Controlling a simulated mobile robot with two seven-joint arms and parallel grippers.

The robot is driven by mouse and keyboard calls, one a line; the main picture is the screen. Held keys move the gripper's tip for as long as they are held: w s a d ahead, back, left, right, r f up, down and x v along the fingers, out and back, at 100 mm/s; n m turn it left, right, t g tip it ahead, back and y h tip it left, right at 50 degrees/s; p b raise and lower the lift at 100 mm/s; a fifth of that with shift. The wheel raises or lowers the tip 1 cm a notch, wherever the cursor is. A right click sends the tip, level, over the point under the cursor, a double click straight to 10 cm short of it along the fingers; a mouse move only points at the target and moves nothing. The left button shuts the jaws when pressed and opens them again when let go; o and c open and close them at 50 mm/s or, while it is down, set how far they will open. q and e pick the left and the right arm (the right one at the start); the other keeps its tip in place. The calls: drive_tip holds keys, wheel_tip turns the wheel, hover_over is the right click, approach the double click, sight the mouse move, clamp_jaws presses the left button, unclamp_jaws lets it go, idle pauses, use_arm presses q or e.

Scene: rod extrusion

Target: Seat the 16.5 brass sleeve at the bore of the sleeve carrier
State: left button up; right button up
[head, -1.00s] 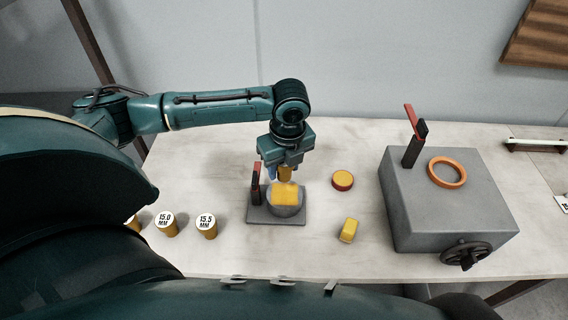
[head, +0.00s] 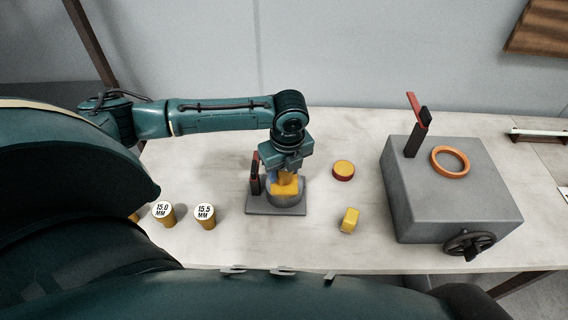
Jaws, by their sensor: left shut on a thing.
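The sleeve carrier (head: 262,208) is a grey plate with a round grey holder (head: 287,199) and a red-and-black lever at its left. My left gripper (head: 285,178) points down just above the holder and is shut on a yellow brass sleeve (head: 288,180). The sleeve's label is not visible, so its size cannot be read. Yellow material (head: 281,190) shows at the top of the holder; I cannot tell whether the sleeve touches it or has entered the bore. The fingertips are partly hidden. My right gripper is not in view.
Brass sleeves marked 15.0 (head: 163,214) and 15.5 (head: 205,216) stand at the left. A red-and-yellow disc (head: 343,170) and a yellow block (head: 349,220) lie right of the carrier. A large grey machine box (head: 450,200) with an orange ring (head: 450,162) and handwheel stands further right.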

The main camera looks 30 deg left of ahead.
use_arm(q)
drive_tip(key=shift+f, duration=0.2)
drive_tip(key=shift+r+p, duration=0.1)
drive_tip(key=shift+p, duration=0.25)
idle(0.4)
idle(0.5)
drive_tip(key=shift+p, duration=0.65)
drive_tip(key=shift+f, duration=0.55)
idle(0.5)
drive_tip(key=shift+f+b, duration=0.4)
drive_tip(key=shift+f, duration=0.05)
